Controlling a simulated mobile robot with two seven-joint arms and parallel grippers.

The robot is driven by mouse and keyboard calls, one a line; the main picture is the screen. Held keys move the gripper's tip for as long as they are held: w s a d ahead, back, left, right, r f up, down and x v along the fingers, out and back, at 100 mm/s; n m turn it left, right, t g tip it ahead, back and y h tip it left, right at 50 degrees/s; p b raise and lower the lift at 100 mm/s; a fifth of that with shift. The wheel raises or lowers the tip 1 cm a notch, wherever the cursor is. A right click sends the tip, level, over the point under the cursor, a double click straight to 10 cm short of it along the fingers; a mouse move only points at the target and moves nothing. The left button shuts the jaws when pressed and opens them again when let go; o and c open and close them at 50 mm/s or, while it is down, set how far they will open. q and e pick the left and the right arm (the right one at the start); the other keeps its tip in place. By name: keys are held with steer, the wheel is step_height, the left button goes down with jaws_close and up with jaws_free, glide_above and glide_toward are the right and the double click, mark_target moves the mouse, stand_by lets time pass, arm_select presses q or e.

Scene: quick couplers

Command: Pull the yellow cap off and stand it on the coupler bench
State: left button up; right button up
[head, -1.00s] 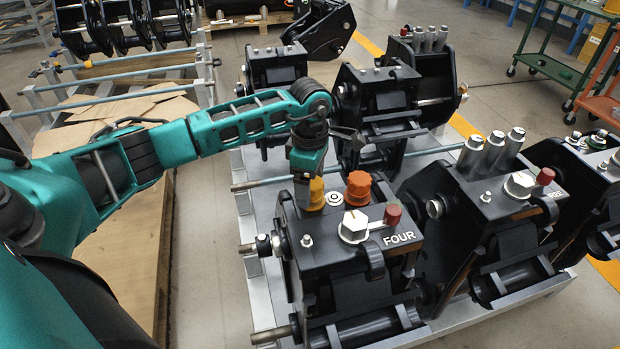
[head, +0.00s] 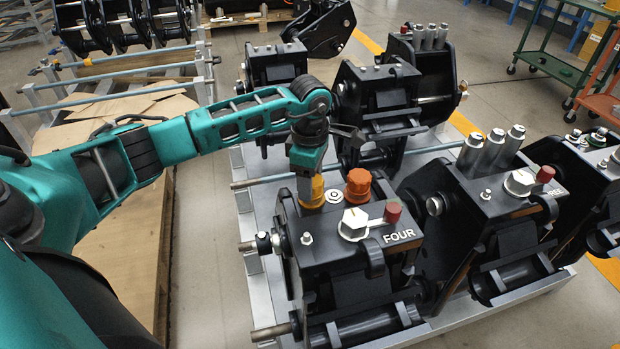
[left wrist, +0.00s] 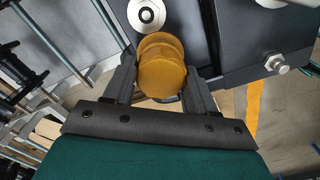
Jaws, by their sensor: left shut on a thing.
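The yellow cap (head: 313,192) is at the back left of the top of the black coupler marked FOUR (head: 345,262). My left gripper (head: 309,178) comes down on it from above and is shut on it. In the left wrist view the cap (left wrist: 162,68) sits between the two dark fingers. Whether the cap is still seated on its port or slightly raised cannot be told. An orange cap (head: 358,184) and a bare silver fitting (head: 334,196) are beside it. The coupler bench is not clearly identifiable. My right gripper is not in view.
More black couplers stand to the right and behind on the grey metal rack (head: 258,290). A wooden pallet with cardboard (head: 125,235) lies at the left.

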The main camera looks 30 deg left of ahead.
arm_select(q)
steer(key=shift+r+p, duration=0.4)
steer(key=shift+r, duration=0.25)
steer(key=shift+r+p, duration=1.15)
steer(key=shift+r, duration=0.4)
steer(key=shift+r+p, duration=1.3)
steer(key=shift+r, duration=0.75)
steer(key=shift+d, duration=0.1)
